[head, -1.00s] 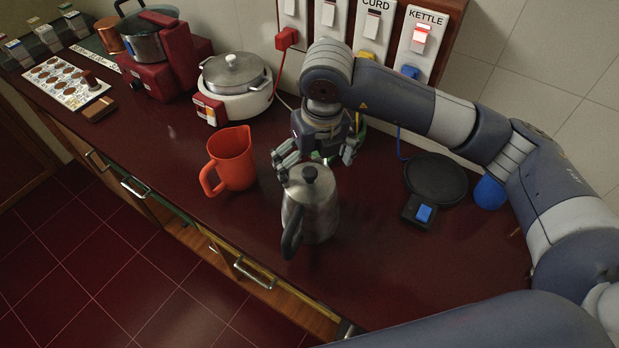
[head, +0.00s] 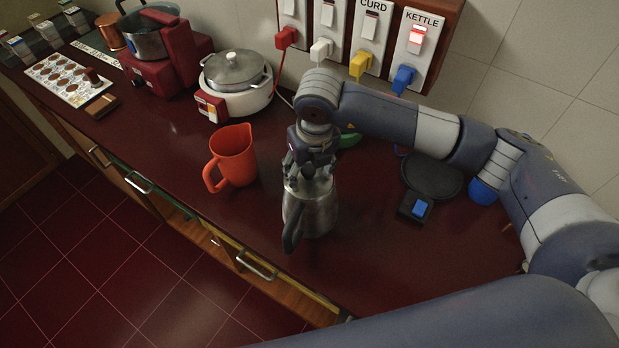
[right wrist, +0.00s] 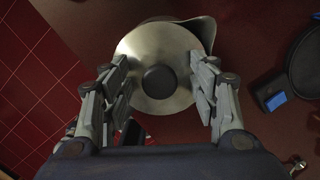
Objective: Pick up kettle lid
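The steel kettle (head: 318,213) stands upright on the dark red counter, its dark handle towards the front edge. Its round lid (right wrist: 146,52) with a black knob (right wrist: 160,82) shows from above in the right wrist view. My right gripper (right wrist: 160,85) is directly over the lid, pointing down. Its fingers are spread, one on each side of the knob, with a gap between each finger and the knob. In the head view the right gripper (head: 310,178) covers the knob and most of the lid. My left gripper is not in view.
An orange-red jug (head: 233,158) stands just left of the kettle. A black round hot plate (head: 432,178) with a blue switch (head: 419,209) lies to the right. A white cooker (head: 238,85) stands behind the jug. The counter's front edge is close to the kettle.

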